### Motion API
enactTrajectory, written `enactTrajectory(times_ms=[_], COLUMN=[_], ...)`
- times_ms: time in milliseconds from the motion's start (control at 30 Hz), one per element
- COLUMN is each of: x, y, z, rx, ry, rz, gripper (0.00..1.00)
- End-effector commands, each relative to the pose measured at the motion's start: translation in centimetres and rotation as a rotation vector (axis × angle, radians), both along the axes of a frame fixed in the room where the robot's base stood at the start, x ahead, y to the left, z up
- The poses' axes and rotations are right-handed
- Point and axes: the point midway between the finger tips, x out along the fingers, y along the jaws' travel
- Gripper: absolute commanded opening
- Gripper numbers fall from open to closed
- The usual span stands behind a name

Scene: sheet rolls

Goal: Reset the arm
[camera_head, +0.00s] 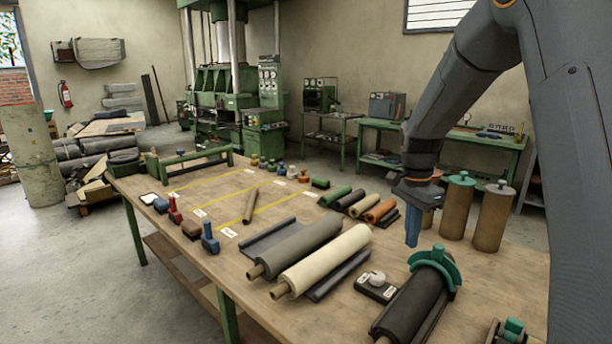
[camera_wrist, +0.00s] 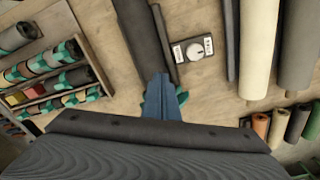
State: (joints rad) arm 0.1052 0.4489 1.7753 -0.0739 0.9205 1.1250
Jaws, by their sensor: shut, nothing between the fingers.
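My gripper (camera_head: 412,232) is blue, with its fingers together and empty. It points down above the right part of the wooden table (camera_head: 215,187), near a dark roll with a green end holder (camera_head: 435,262). In the wrist view my gripper (camera_wrist: 163,90) shows at the middle, its fingers closed, partly covering the green holder (camera_wrist: 150,103) beyond it. The dark roll (camera_wrist: 143,35) runs up from there. My arm reaches down from the upper right in the head view.
A dial box (camera_head: 376,287) lies left of the dark roll. A cream roll (camera_head: 322,260) and a grey roll (camera_head: 300,246) lie farther left. Upright brown rolls (camera_head: 492,218) stand behind my gripper. A rack of green-banded rolls (camera_wrist: 50,75) shows in the wrist view.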

Motion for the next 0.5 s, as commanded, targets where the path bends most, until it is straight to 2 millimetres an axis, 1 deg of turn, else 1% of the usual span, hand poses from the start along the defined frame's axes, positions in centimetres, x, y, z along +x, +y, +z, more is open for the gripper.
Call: enactTrajectory(times_ms=[33,167,200,267,300,400,500], x=[-2.2,-7.7,-9.5,-12.2,-14.0,-17.9,-20.8], y=[1.1,3.5,4.2,5.1,5.6,6.7,7.2], z=[-0.4,-1.9,-2.4,-3.2,-3.7,-4.8,-5.7], rx=[0.007,0.017,0.017,0.015,0.012,0.004,-0.007], ry=[-0.005,-0.028,-0.037,-0.047,-0.054,-0.068,-0.078], rz=[0.11,0.425,0.522,0.662,0.749,0.938,1.073], gripper=[0.0,0.0,0.0,0.0,0.0,0.0,0.0])
